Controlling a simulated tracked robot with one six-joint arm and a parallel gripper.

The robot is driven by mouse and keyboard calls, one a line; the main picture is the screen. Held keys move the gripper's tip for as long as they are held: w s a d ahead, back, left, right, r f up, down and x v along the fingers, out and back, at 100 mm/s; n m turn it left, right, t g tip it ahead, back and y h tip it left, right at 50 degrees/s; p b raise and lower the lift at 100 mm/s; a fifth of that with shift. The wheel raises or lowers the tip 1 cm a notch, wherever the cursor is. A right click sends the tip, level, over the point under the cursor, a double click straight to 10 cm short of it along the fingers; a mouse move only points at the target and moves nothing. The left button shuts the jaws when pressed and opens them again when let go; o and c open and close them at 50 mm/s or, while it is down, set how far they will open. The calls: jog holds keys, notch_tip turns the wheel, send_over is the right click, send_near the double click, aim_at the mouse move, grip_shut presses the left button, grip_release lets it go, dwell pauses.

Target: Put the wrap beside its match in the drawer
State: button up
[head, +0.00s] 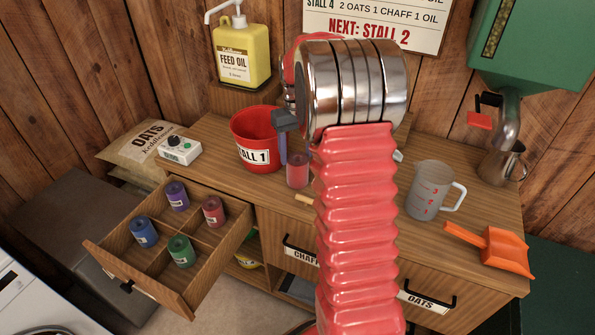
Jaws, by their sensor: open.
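The open drawer (97,250) is at the left, split into compartments. Purple (177,196), red (213,211), blue (144,232) and green (181,251) labelled wraps stand upright in it, one per compartment. A reddish, roll-shaped thing (297,174), seemingly the loose wrap, stands on the counter right of the red bucket. My gripper (288,148) is open, above or beside this roll. My arm hides much of the gripper, so I cannot tell whether they touch.
A red "Stall 1" bucket (254,142) stands left of my gripper. A white control box (179,150) sits near the oats sack (140,150). A clear jug (432,190) and an orange scoop (492,250) are on the right. Yellow feed oil (241,55) stands behind.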

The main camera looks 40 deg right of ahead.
jog(key=shift+s+f, duration=0.15)
jog(key=shift+f, duration=2.45)
jog(key=shift+c, duration=0.3)
jog(key=c, duration=0.8)
jog(key=shift+r, duration=0.15)
notch_tip(320, 180, up, 18)
jog(key=shift+f, duration=0.1)
jog(key=shift+a, duration=0.1)
